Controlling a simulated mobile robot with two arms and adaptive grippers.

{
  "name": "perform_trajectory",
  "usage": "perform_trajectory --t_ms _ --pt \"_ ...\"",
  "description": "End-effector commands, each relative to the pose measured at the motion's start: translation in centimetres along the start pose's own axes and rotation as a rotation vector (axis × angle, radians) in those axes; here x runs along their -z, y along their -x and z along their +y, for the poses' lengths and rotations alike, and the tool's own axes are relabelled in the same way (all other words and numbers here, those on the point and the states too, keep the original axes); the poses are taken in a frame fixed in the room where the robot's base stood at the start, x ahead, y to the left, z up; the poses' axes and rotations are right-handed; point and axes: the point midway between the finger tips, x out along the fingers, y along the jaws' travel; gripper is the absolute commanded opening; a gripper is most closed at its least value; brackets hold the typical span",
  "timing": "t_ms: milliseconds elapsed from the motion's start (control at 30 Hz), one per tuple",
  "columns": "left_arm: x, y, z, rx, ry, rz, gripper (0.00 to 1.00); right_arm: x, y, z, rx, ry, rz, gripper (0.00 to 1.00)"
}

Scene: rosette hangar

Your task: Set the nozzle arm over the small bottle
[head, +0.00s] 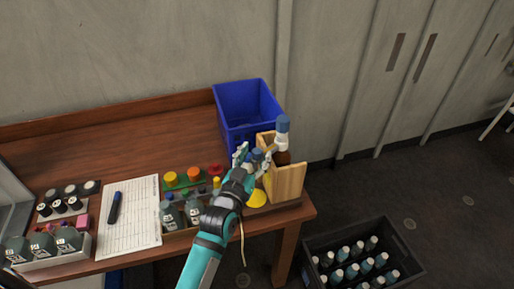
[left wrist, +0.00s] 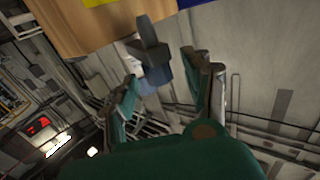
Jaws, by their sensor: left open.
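My left gripper (head: 248,160) is open beside the wooden box (head: 290,181) at the table's right end. In the left wrist view, a dark grey nozzle piece with a blue part below it (left wrist: 152,55) lies between or just beyond the open fingers (left wrist: 165,85); I cannot tell whether they touch it. In the head view, a blue-capped item (head: 257,155) shows by the fingers, mostly hidden. A taller bottle with a blue top and white neck (head: 282,141) stands at the box. I cannot tell which is the small bottle. My right gripper is not in view.
A blue bin (head: 247,103) stands behind the gripper. Several capped bottles, a paper sheet (head: 131,218) and a marker (head: 114,208) are on the table to the left. A black crate of bottles (head: 318,242) is on the floor at right. The back left of the table is clear.

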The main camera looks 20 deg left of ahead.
Motion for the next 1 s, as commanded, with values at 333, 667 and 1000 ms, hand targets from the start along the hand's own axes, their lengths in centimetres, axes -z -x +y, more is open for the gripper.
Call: perform_trajectory --t_ms 333,667,1000 --pt "-0.1 -1.8 0.0 0.0 0.0 -0.001 0.51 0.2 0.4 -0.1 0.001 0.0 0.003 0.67" --pt "-0.1 -1.7 0.0 0.0 0.0 -0.001 0.27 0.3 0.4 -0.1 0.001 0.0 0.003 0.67" --pt "-0.1 -1.7 0.0 0.0 0.001 -0.001 0.0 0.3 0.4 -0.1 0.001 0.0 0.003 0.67"
